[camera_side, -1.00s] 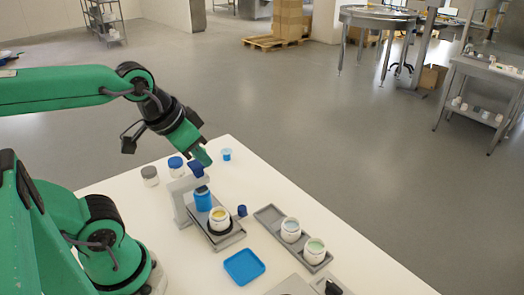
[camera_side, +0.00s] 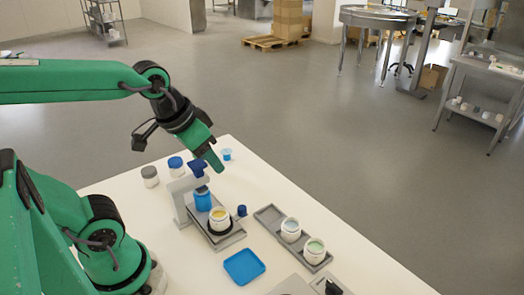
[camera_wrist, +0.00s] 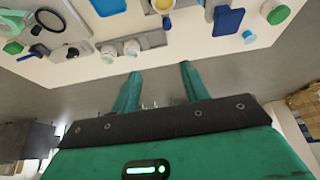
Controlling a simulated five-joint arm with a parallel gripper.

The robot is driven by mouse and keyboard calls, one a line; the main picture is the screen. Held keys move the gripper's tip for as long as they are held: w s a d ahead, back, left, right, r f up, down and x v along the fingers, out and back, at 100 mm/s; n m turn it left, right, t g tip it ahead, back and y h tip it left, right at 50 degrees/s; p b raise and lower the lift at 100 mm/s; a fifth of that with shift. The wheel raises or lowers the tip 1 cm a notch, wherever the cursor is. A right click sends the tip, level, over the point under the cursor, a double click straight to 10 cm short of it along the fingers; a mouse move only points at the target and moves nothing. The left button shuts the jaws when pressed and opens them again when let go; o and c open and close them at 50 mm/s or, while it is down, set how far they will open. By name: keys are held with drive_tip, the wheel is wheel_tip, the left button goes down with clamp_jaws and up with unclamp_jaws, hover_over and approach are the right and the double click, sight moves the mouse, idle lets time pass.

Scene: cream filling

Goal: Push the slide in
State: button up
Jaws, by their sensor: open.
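The grey slide plate (camera_side: 222,240) lies at the foot of a grey stand (camera_side: 181,200) in the side view. A white jar with yellow filling (camera_side: 220,220) stands on it in a dark ring. A small blue knob (camera_side: 242,210) is right of the jar. My gripper (camera_wrist: 160,70) is open and empty, its fingers apart in the wrist view. It hangs above and right of the stand's top in the side view, apparently touching nothing.
A grey tray (camera_side: 267,214) with two white jars (camera_side: 291,230) (camera_side: 315,251) lies to the right. A blue tray (camera_side: 244,266) lies in front. Lidded jars (camera_side: 149,176) (camera_side: 175,166) and a light blue cup (camera_side: 226,155) stand behind. The tabletop right of the cup is clear.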

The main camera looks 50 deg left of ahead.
drive_tip(key=w+a+f+n+g, duration=0.1)
drive_tip(key=w+f+g, duration=0.2)
drive_tip(key=w+f, duration=0.2)
drive_tip(key=n+g, duration=0.1)
drive_tip(key=g, duration=0.1)
hover_over(242, 207)
wheel_tip(242, 207, down, 8)
drive_tip(key=shift+f, duration=0.15)
drive_tip(key=shift+f, duration=0.2)
drive_tip(key=shift+f, duration=3.75)
clamp_jaws()
